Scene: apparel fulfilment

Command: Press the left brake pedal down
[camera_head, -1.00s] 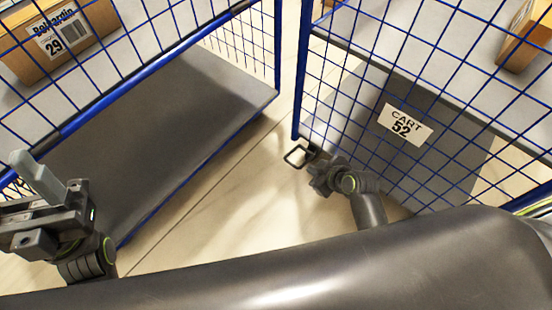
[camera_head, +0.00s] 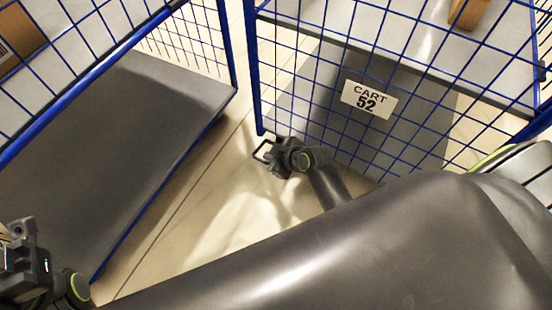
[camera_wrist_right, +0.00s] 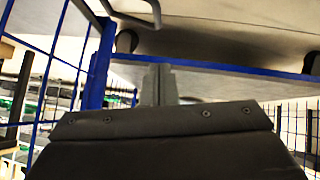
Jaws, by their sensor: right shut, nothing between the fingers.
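The brake pedal, a dark wire loop (camera_head: 259,147), sticks out at the bottom left corner of the cart marked 52 (camera_head: 369,99). My right gripper (camera_head: 272,155) is beside the loop and partly covers it in the head view. In the right wrist view the loop (camera_wrist_right: 130,19) is at the top, and my right gripper's fingertips (camera_wrist_right: 158,70) are shut and empty below it in the picture. I cannot tell whether they touch. My left gripper (camera_head: 18,232) is at the left edge, partly cut off, over the left cart's deck.
A second blue mesh cart with a grey deck (camera_head: 110,140) stands at left. A strip of pale floor (camera_head: 225,195) lies between the carts. A blue post (camera_wrist_right: 101,65) stands left of my right fingers. A box (camera_head: 468,12) sits on cart 52's shelf.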

